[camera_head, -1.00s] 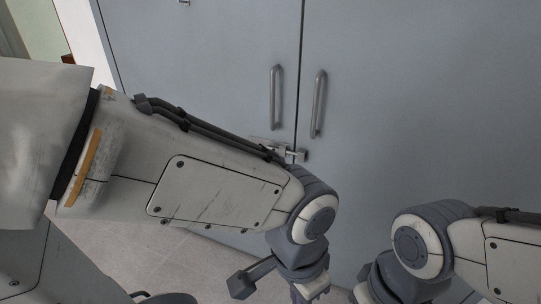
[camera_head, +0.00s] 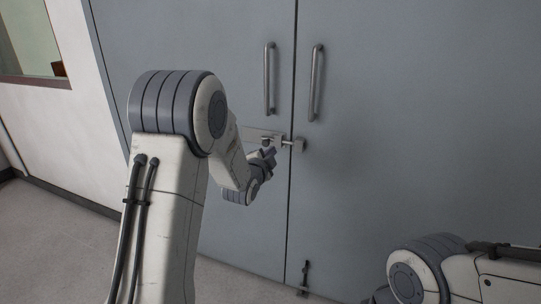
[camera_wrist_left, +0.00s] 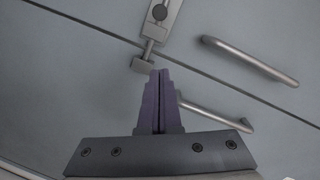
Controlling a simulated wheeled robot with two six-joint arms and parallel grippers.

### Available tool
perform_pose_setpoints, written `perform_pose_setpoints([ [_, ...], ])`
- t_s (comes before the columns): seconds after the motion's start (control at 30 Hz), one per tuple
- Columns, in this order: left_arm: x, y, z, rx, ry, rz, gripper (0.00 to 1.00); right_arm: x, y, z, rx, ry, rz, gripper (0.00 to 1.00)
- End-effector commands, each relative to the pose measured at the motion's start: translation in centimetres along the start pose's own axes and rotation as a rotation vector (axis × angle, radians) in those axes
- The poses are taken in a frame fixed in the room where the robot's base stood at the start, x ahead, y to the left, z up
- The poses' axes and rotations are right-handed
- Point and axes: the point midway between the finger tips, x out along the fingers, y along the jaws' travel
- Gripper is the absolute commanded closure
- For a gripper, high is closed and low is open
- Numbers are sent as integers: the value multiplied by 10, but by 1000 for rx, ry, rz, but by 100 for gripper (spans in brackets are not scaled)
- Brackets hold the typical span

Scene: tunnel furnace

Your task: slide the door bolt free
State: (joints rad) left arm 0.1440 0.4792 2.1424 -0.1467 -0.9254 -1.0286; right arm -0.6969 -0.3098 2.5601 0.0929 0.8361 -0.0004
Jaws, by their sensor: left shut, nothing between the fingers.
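The metal door bolt (camera_head: 258,134) is mounted on the left door and reaches across the seam to a small catch (camera_head: 300,145) on the right door. In the left wrist view the bolt (camera_wrist_left: 153,27) has a dark round knob on its plate, and its rod crosses the seam to the catch (camera_wrist_left: 141,64). My left gripper (camera_head: 269,153) is just below the bolt in the head view. In the left wrist view its fingertips (camera_wrist_left: 160,73) are together, empty, and close to the catch; I cannot tell whether they touch it. My right gripper is out of view.
Two vertical handles, left (camera_head: 270,78) and right (camera_head: 316,83), stand out above the bolt. Another small latch (camera_head: 303,278) sits low at the seam. My right arm is at the lower right. A white wall with a window (camera_head: 40,45) is at the left.

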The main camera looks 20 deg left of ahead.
Motion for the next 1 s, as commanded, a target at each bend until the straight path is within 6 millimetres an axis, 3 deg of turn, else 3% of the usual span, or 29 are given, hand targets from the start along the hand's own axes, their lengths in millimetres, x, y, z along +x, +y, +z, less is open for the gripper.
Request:
perform_pose_setpoints([
  [0.47,6,-3,3,15,5,-21,100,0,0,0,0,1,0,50],
  [0.67,35,-4,3,14,5,-21,100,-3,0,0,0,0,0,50],
  [1.0,100,-5,3,13,5,-21,100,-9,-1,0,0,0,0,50],
])
